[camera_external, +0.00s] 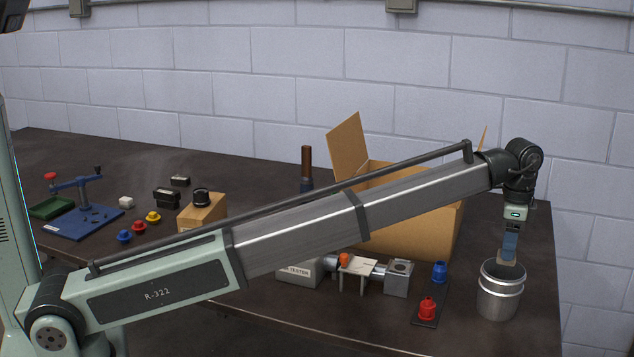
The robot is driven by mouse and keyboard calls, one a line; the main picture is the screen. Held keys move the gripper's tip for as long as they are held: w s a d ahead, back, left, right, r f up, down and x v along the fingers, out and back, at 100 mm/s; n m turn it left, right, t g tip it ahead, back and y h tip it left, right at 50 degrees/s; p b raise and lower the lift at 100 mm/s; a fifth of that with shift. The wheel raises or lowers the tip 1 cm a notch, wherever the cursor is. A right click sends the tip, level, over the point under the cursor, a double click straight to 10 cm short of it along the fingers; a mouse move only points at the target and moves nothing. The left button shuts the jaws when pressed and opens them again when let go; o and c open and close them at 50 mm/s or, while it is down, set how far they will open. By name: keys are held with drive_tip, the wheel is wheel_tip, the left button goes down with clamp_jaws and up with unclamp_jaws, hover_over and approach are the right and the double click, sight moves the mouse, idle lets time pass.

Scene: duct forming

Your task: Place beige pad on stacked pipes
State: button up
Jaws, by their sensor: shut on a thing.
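My gripper (509,255) points down at the right end of the table, over the mouth of a shiny silver cylinder. It is shut on a small beige piece, which I take to be the beige pad (507,258); only a little of it shows. The silver cylinder has ringed bands and stands upright; it looks like the stacked pipes (499,300). The fingertips and the piece overlap its rear rim in this view, so I cannot tell whether they touch it or are inside it.
An open cardboard box (420,230) stands behind my arm. Left of the pipes are a dark plate (428,310) with a red and a blue fitting, and a tester device (300,272). A blue fixture (82,215) stands far left. The table's right edge is close to the pipes.

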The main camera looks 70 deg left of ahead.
drive_tip(key=shift+f, duration=0.85)
drive_tip(key=shift+f, duration=0.1)
drive_tip(key=o, duration=1)
drive_tip(key=shift+o, duration=0.2)
wheel_tip(320, 180, up, 12)
drive_tip(key=shift+r, duration=0.15)
